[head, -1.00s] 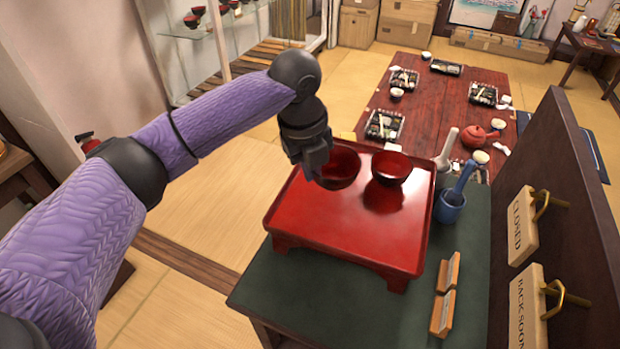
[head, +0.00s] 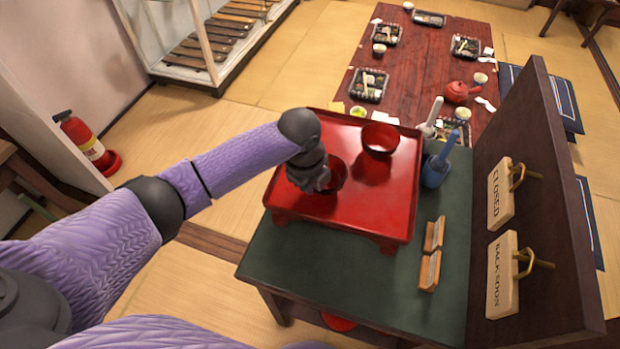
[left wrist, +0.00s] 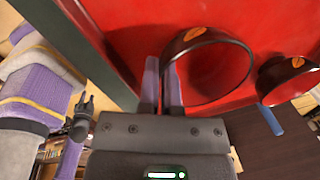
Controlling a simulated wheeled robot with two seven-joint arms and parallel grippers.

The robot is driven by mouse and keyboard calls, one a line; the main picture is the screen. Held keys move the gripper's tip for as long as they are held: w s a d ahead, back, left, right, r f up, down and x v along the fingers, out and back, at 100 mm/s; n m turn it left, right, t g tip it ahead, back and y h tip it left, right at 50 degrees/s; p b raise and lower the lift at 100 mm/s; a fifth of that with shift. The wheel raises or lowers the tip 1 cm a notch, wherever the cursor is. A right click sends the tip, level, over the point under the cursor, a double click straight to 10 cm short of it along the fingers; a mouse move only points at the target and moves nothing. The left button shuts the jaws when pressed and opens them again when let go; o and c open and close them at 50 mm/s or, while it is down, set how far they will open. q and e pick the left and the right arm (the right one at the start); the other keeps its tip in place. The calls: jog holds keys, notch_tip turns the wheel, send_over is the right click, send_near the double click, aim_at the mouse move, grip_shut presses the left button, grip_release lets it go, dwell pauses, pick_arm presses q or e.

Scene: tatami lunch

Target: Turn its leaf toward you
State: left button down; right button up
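Two red lacquer bowls stand on a red footed tray (head: 290,205). The left bowl (head: 337,172) is partly hidden by my left gripper (head: 322,186) in the head view. In the left wrist view, this bowl (left wrist: 215,75) has an orange leaf mark (left wrist: 193,34) on its dark side, near the top of the picture. The fingers of my left gripper (left wrist: 162,80) are close together at its near-left rim; I cannot tell whether they pinch it. The other bowl (head: 380,139) stands behind and to the right. My right gripper (left wrist: 82,112) shows small in the left wrist view.
The tray stands on a green-topped table (head: 330,265). A dark upright board (head: 535,190) with hanging signs borders the right side. The front of the table is clear.

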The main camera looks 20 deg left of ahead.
pick_arm(q)
jog(key=shift+f, duration=0.25)
jog(key=c, duration=0.7)
grip_release()
jog(key=shift+c, duration=0.2)
jog(key=shift+r, duration=0.1)
notch_tip(320, 180, up, 5)
jog(key=p, duration=0.5)
